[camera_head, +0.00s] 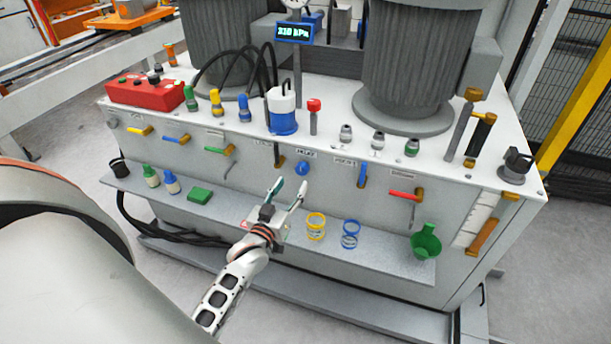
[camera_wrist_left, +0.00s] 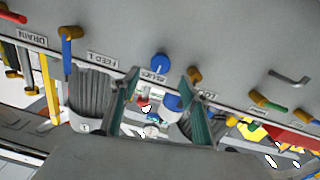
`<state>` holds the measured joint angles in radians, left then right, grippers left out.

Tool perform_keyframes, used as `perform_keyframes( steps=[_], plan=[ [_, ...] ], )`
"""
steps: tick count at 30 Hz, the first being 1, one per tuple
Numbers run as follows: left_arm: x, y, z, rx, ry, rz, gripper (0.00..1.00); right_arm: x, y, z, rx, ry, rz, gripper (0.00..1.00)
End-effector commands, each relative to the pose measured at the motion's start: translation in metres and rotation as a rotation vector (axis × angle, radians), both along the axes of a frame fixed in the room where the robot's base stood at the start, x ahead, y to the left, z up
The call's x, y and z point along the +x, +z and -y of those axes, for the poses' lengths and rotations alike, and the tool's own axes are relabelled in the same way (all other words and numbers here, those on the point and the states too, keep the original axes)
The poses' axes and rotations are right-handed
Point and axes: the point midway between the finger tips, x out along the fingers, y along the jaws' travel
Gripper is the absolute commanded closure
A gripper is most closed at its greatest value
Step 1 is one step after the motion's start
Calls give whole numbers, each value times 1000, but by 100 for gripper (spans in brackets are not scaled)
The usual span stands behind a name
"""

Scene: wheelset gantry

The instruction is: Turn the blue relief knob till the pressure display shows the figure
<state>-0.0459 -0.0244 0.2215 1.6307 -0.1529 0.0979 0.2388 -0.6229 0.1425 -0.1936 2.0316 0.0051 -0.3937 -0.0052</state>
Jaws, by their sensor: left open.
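The blue relief knob (camera_head: 302,168) sits on the front panel of the grey cabinet. It also shows in the left wrist view (camera_wrist_left: 160,66), beside its label plate. My left gripper (camera_head: 289,188) is open and empty, in front of the panel just below the knob. In the left wrist view its fingers (camera_wrist_left: 163,82) stand apart with the knob ahead, roughly between them and not visibly touched. My right gripper is not in view.
Valve handles flank the knob: a blue one (camera_head: 362,175) and a yellow-brown one (camera_head: 279,162). Below, the shelf (camera_head: 270,222) carries a yellow ring (camera_head: 316,226), a blue ring (camera_head: 350,234), a green funnel (camera_head: 426,241) and small bottles. A blue-and-white container (camera_head: 283,112) stands on top.

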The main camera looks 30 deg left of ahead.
Motion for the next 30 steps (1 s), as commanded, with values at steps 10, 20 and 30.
perform_keyframes(
  steps=[10,20,30],
  plan=[
    [45,-1,-10,-1,0,1,55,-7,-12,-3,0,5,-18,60],
    [74,-1,-16,0,0,-1,55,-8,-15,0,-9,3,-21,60],
    [74,0,-16,0,0,-1,73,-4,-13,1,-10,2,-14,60]
  ],
)
